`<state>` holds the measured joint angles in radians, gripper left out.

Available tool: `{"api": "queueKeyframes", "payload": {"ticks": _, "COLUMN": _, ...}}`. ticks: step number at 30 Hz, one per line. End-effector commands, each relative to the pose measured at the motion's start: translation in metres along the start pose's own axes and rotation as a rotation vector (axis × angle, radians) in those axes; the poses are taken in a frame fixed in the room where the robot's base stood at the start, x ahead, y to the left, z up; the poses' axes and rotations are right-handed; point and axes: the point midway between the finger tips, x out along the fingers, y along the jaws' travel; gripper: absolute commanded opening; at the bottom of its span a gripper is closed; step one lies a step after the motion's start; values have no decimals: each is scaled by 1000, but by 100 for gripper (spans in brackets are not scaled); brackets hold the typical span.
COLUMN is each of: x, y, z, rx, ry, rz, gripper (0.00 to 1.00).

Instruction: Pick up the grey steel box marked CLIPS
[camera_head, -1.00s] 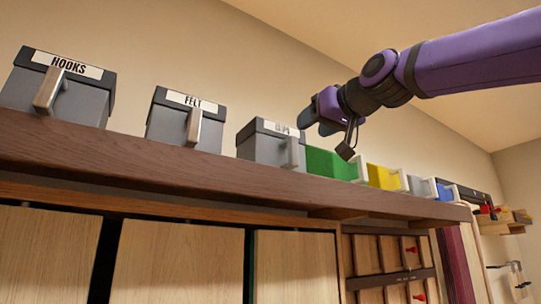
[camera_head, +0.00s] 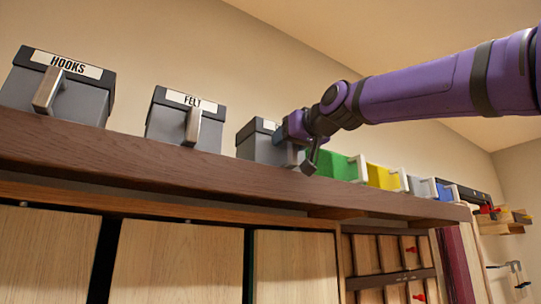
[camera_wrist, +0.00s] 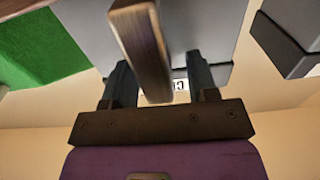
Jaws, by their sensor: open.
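The grey steel box (camera_head: 257,147) stands third from the left on the wooden shelf, beside the green bin. In the head view, my gripper covers its front right part and most of its label. In the wrist view, which is turned over, the box (camera_wrist: 212,28) shows its grey face, a pale bar handle (camera_wrist: 143,45) and a scrap of the label. My gripper (camera_wrist: 160,76) is open, with one finger on each side of the handle and a gap to each. In the head view, my gripper (camera_head: 297,143) is at the box's front.
Similar grey boxes marked FELT (camera_head: 178,130) and HOOKS (camera_head: 85,95) stand to the left. A green bin (camera_head: 330,163) sits close on the right, then a yellow bin (camera_head: 382,176) and others. The shelf (camera_head: 200,171) has a bare front edge.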

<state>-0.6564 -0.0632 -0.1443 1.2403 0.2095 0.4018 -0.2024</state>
Motion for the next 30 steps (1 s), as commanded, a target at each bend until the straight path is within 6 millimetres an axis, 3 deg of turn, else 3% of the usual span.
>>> {"api": "queueKeyframes", "payload": {"ticks": 3, "x": 0, "y": 0, "z": 0, "rx": 0, "ry": 0, "rz": 0, "gripper": 51}}
{"api": "queueKeyframes", "payload": {"ticks": 10, "x": -1, "y": 0, "z": 0, "rx": 0, "ry": 0, "rz": 0, "gripper": 0}}
{"api": "queueKeyframes", "payload": {"ticks": 20, "x": -1, "y": 0, "z": -2, "rx": 0, "ry": 3, "rz": 0, "gripper": 0}}
{"api": "queueKeyframes", "payload": {"ticks": 30, "x": -1, "y": 0, "z": -26, "rx": 0, "ry": 4, "rz": 0, "gripper": 0}}
